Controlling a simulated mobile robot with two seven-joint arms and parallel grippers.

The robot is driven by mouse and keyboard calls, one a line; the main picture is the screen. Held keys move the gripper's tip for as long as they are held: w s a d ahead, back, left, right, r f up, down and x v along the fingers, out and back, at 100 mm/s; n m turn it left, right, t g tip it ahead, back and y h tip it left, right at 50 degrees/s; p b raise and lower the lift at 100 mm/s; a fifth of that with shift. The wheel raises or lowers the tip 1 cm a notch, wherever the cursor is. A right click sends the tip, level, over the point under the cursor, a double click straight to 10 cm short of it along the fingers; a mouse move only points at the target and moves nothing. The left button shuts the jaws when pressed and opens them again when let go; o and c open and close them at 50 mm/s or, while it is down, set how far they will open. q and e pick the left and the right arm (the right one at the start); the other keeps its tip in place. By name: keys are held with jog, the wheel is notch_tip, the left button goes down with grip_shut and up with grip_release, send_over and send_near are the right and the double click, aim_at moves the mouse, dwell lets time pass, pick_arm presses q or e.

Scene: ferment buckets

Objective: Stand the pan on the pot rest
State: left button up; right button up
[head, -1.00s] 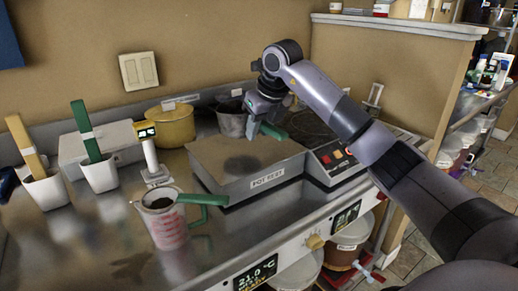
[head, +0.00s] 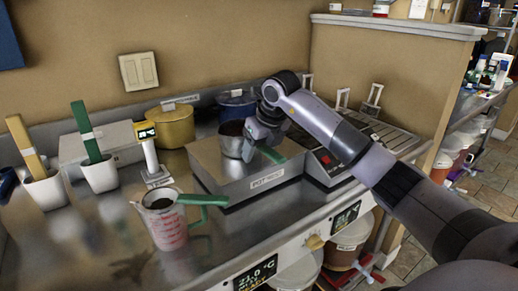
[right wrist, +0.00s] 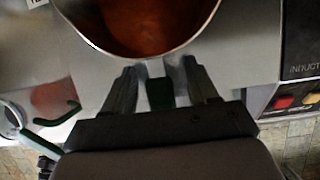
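The pan (head: 231,141) is a small grey metal pan with a green handle (head: 272,155). In the head view it appears upright on the top of the pot rest (head: 212,173), a grey box with a "POT REST" label. The right wrist view shows the pan (right wrist: 190,48) from above with reddish-brown contents. My right gripper (head: 262,143) is at the handle side of the pan. In the wrist view its two fingers (right wrist: 160,88) stand on either side of the green handle, with a narrow gap on each side, so it looks open. My left gripper is not in view.
A measuring cup (head: 164,222) with a green handle stands in front of the pot rest. A yellow pot (head: 173,127) and a blue pot (head: 238,103) stand behind. The induction unit (head: 330,165) adjoins the rest on the right. White holders (head: 100,174) stand at the left.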

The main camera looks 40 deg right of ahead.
jog(key=v, duration=1.2)
dwell(0.6)
